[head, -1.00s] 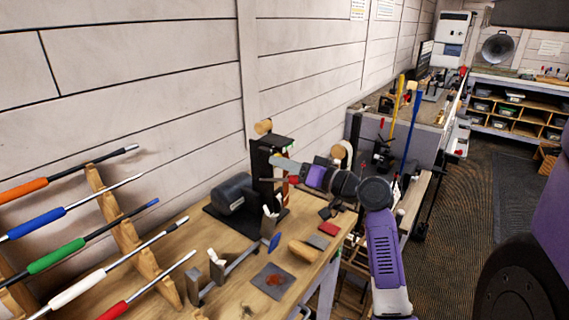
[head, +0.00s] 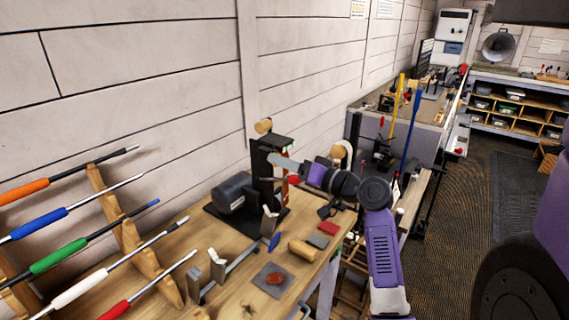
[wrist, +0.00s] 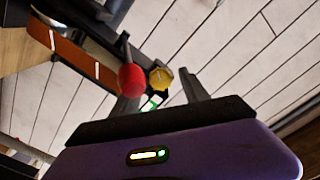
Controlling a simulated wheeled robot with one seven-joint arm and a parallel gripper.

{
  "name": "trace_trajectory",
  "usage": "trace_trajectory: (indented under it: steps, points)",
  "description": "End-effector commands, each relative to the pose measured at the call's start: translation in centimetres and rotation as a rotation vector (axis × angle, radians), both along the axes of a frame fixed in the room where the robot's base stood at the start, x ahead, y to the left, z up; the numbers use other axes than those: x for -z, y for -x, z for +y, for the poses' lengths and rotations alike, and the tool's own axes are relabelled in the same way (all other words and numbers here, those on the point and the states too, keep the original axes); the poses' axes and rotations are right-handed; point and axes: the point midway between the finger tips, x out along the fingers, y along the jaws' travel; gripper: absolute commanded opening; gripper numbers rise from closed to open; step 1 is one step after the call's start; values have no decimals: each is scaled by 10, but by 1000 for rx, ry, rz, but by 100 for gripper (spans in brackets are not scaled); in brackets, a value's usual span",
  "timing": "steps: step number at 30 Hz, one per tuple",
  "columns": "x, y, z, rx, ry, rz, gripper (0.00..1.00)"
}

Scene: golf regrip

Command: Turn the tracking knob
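A belt sander (head: 262,168) with a dark upright body stands on the bench by the wall. In the wrist view its orange belt (wrist: 75,60) runs along the upper left. A yellow faceted knob (wrist: 161,78), which looks like the tracking knob, shows just beyond and between my fingertips. A red ball (wrist: 132,80) on a dark lever sits close to its left and partly covers my left finger. My gripper (wrist: 160,92) is open, with a gap between its fingers and nothing held. In the head view my gripper (head: 298,172) is at the sander's right side, and the knob cannot be made out.
A dark motor (head: 234,192) is at the sander's left. Wooden blocks, small pads and a clamp with a blue end (head: 274,241) lie in front. A rack (head: 130,225) of clubs with coloured grips is at the left. Yellow and blue shafts (head: 411,125) stand behind my arm.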

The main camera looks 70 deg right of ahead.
Motion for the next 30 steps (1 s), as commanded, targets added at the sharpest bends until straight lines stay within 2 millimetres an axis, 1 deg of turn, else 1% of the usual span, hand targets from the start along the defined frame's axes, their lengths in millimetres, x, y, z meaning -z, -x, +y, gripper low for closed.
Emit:
trace_trajectory:
  steps: [7,10,14,18,21,25,30]
  points:
    - [0,0,0,1,1,-1,52]
    - [0,6,1,1,1,-1,52]
    - [2,23,5,3,2,-2,52]
    - [2,47,10,3,1,-1,52]
    - [2,60,14,3,1,-1,52]
    - [1,72,17,1,0,-2,52]
    - [0,76,18,0,0,0,52]
